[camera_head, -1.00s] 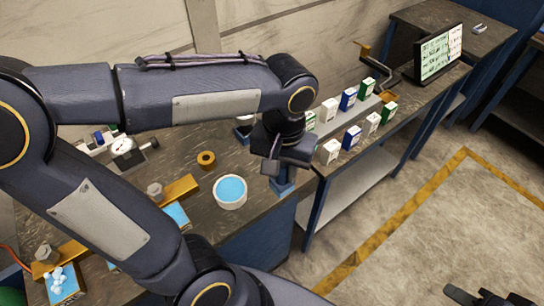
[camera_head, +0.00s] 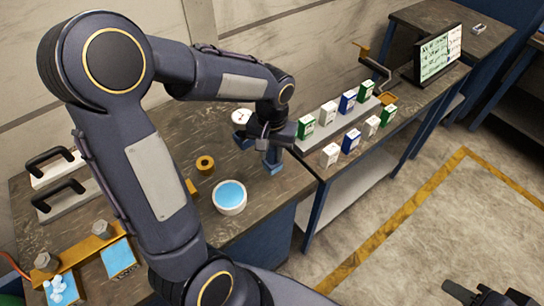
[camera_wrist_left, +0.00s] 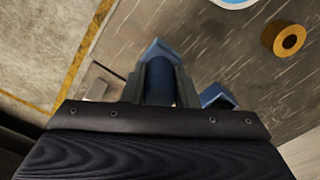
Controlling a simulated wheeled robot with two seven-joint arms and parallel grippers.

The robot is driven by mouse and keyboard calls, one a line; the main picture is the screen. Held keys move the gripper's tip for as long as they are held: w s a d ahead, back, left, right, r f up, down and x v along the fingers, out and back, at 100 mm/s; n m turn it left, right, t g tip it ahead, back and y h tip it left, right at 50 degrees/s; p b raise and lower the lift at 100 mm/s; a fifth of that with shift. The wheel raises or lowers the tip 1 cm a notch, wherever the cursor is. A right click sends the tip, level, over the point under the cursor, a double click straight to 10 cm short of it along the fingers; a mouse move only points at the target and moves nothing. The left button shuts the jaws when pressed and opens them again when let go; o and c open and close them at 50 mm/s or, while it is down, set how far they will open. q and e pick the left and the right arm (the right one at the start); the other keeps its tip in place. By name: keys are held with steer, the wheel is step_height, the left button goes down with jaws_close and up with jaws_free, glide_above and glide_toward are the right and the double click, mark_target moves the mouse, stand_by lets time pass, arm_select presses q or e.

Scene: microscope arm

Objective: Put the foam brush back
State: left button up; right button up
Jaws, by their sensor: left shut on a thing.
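My left gripper (camera_head: 268,143) is over the bench, right of and beyond the white dish of blue liquid (camera_head: 230,197). It is shut on a blue piece with a pointed end, which I take to be the foam brush (camera_wrist_left: 160,85); the piece sits between the two dark fingers in the left wrist view. A blue piece also shows below the gripper in the head view (camera_head: 272,162); I cannot tell whether it touches the bench. A second blue piece (camera_wrist_left: 217,97) is beside the fingers. My right gripper (camera_head: 490,297) is at the bottom right, partly cut off.
A brass ring (camera_head: 205,165) lies near the dish. Small boxes (camera_head: 348,101) stand in rows to the right, with a monitor (camera_head: 438,54) beyond. Black-handled blocks (camera_head: 58,200) and blue pads (camera_head: 118,258) are at the left. Bare bench lies between ring and blocks.

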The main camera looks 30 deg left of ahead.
mark_target(272, 159)
arm_select(q)
steer(key=shift+w+a+f, duration=0.1)
steer(key=shift+f, duration=0.85)
steer(key=shift+w+a+f, duration=0.1)
steer(key=shift+f, duration=0.8)
steer(key=shift+f, duration=0.2)
steer(key=o, duration=1)
steer(key=shift+r, duration=0.1)
